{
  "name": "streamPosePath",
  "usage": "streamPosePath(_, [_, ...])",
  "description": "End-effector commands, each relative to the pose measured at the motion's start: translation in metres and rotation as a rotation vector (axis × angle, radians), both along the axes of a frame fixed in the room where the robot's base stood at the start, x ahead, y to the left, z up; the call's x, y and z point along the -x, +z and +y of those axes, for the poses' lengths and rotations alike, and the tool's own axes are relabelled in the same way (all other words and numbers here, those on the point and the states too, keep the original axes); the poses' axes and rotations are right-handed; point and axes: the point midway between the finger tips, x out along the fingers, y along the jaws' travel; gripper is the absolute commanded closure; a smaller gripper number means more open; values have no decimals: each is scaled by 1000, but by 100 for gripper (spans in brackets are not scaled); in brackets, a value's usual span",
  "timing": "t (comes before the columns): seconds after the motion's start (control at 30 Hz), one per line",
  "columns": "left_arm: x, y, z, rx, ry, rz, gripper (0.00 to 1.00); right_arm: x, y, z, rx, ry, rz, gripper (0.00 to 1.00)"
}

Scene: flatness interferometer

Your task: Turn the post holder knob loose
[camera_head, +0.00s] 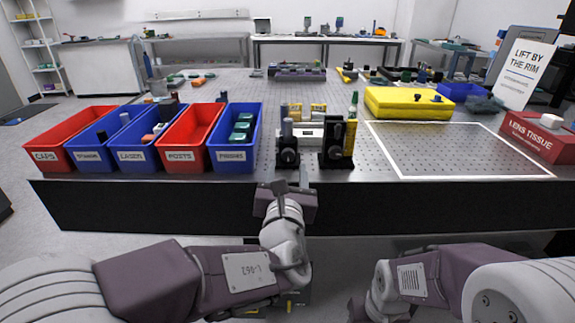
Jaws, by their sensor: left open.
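Two black post holders stand near the front edge of the optical table (440,166). The left post holder (288,155) carries a grey post; the right post holder (335,146) has a dark block on top. A round knob seems to show on the front of the left holder, but it is too small to tell its setting. My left gripper (291,186) is open, just in front of and below the left post holder, with its fingers pointing toward it. I cannot tell whether they touch. Only a dark part of my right gripper (357,309) shows at the bottom edge.
Red and blue bins, including the posts bin (186,155) and blue prisms bin (234,156), line the left side. A yellow case (408,103) stands behind a white-outlined area. A red lens tissue box (540,140) sits at right. A green-tipped bottle (352,113) stands behind the right holder.

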Motion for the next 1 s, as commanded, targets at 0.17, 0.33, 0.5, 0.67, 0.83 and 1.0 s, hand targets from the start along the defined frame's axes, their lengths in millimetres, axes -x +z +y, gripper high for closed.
streamPosePath(0.17, [-34, -2, 0, 0, 3, 1, 50, 0, -5, 0, 0, 0, 0, 45])
streamPosePath(0.33, [-48, -1, -1, 0, 1, 0, 50, 0, -5, 0, 0, 0, 0, 45])
streamPosePath(0.5, [-49, 0, -1, 1, 1, 0, 50, 0, -5, 0, 0, 0, 0, 45])
streamPosePath(0.67, [-49, 0, -1, 0, 0, 0, 75, 0, -5, 0, 0, 0, 0, 45])
streamPosePath(0.83, [-49, 0, -1, 0, 0, 0, 100, 0, -5, 0, 0, 0, 0, 45])
streamPosePath(1.0, [-49, -2, -1, 14, 0, -1, 100, 0, -9, 0, 0, 0, 0, 45])
